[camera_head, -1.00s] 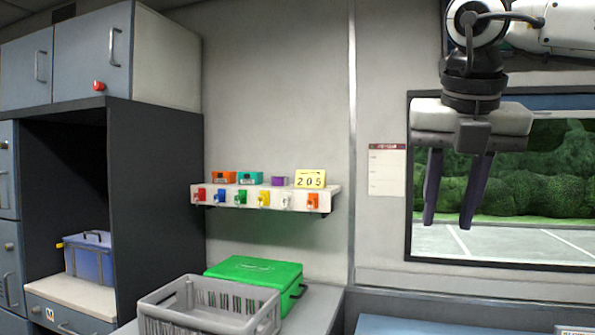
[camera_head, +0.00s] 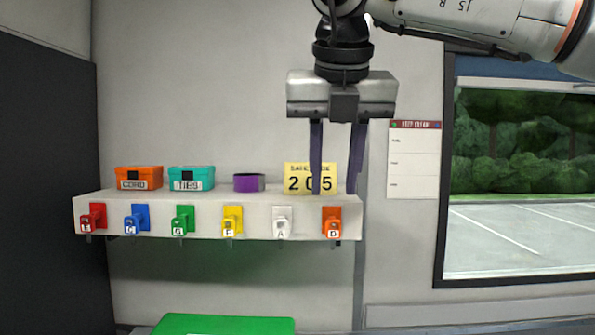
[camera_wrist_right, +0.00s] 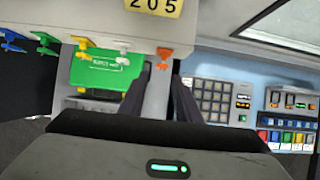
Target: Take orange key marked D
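The orange key marked D (camera_head: 332,223) hangs at the right end of the white shelf's (camera_head: 220,213) front. It also shows in the right wrist view (camera_wrist_right: 164,55), just beyond and above the fingertips. My right gripper (camera_head: 334,190) points down in the head view, its dark fingers in front of the 205 sign and above the orange key. The fingers are apart with nothing between them. In the right wrist view my right gripper (camera_wrist_right: 162,68) also looks open and empty. My left gripper is not in view.
Several other keys hang left of it, including white A (camera_head: 282,224) and yellow F (camera_head: 231,222). A yellow 205 sign (camera_head: 297,179) and a purple holder (camera_head: 249,182) stand on the shelf. A green case (camera_head: 225,324) lies below. A wall sheet (camera_head: 414,160) hangs at right.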

